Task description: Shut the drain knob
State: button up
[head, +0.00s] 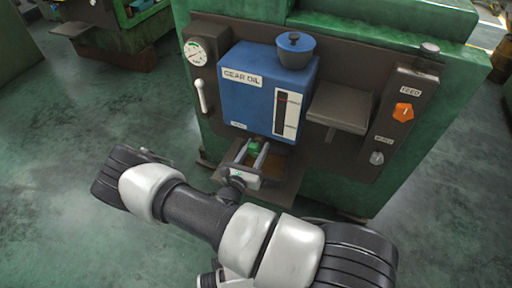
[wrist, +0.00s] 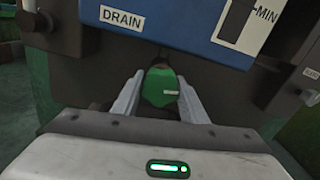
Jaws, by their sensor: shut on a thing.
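In the wrist view the drain knob (wrist: 160,88) sits between the two grey fingers of my gripper (wrist: 162,95), below the DRAIN label (wrist: 121,18). In the head view the knob (head: 254,147) shows as a small green patch under the blue gear oil tank (head: 247,92). My gripper (head: 256,156) reaches in from below and is shut on the knob. The knob's stem and the spout behind it are hidden.
A brown tray (head: 285,172) lies below the tank, under my gripper. A small shelf (head: 341,108) juts out to the right of the tank. An orange feed knob (head: 403,112) and a gauge (head: 196,52) are on the panel. The floor at left is clear.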

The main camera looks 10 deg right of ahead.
jog(key=n+p, duration=0.1)
jog(key=n, duration=0.3)
jog(key=shift+n, duration=0.3)
jog(key=n, duration=0.3)
jog(key=shift+s+d+r+n+p, duration=0.1)
jog(key=shift+n+p, duration=0.2)
jog(key=shift+p, duration=0.05)
jog(key=n, duration=0.3)
jog(key=shift+n, duration=0.3)
jog(key=shift+r+n+p, duration=0.1)
jog(key=shift+n+p, duration=0.2)
jog(key=shift+n, duration=1.6)
jog(key=shift+c, duration=0.2)
jog(key=shift+o, duration=0.2)
jog(key=o, duration=1)
jog(key=shift+o, duration=0.2)
